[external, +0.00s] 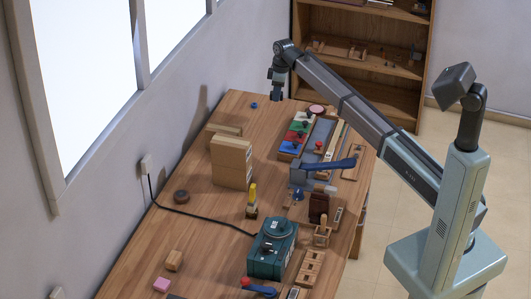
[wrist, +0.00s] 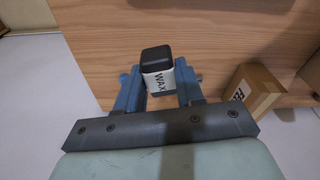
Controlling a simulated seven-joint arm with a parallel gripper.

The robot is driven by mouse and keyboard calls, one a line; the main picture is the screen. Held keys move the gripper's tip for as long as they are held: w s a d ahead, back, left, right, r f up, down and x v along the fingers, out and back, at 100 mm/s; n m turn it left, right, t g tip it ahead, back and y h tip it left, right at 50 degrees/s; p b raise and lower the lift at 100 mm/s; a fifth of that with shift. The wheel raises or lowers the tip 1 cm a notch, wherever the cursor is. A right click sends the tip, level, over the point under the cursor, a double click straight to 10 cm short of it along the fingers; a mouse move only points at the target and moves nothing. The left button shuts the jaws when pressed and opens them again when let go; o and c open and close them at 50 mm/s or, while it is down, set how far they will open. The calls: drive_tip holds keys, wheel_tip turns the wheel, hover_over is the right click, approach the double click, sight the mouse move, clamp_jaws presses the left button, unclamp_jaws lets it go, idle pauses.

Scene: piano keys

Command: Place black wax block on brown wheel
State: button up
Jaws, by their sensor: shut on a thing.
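The black wax block (wrist: 157,58) has a dark top and a white label reading "WAX". It sits between the two fingers of my gripper (wrist: 159,84) in the wrist view, and the fingers are shut on it. In the external view my gripper (external: 277,92) hangs above the far end of the table, pointing down; the block cannot be made out there. A dark brown round piece (external: 181,196), which looks like the brown wheel, lies on the left side of the table beside the black cord. My gripper is far from it, toward the back.
Tall cardboard boxes (external: 231,162) stand mid-table, between my gripper and the wheel. A yellow-handled tool (external: 252,198) and a green machine (external: 272,247) stand nearer the front. Coloured trays (external: 297,138) lie at right. Wood is clear around the wheel.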

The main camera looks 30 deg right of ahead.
wheel_tip(320, 180, up, 6)
drive_tip(key=shift+r, duration=0.25)
drive_tip(key=s+a+n, duration=0.1)
drive_tip(key=s+a, duration=0.2)
drive_tip(key=a, duration=0.8)
drive_tip(key=s+a+n, duration=0.1)
drive_tip(key=s+a, duration=0.2)
drive_tip(key=a, duration=0.8)
drive_tip(key=shift+s+a+n, duration=0.3)
drive_tip(key=shift+a+n, duration=0.1)
drive_tip(key=s+a, duration=0.3)
drive_tip(key=a, duration=0.2)
drive_tip(key=s+a+n, duration=0.1)
drive_tip(key=s+a, duration=0.2)
drive_tip(key=a, duration=0.2)
drive_tip(key=s+a+n, duration=0.1)
drive_tip(key=s+a, duration=0.1)
drive_tip(key=a, duration=0.4)
drive_tip(key=shift+s+g, duration=0.3)
drive_tip(key=shift+s, duration=0.1)
clamp_jaws()
drive_tip(key=n, duration=0.2)
hover_over(180, 194)
wheel_tip(180, 194, down, 4)
drive_tip(key=shift+d+f, duration=0.2)
drive_tip(key=shift+f, duration=2.55)
drive_tip(key=shift+d+f, duration=0.15)
drive_tip(key=shift+f, duration=2.55)
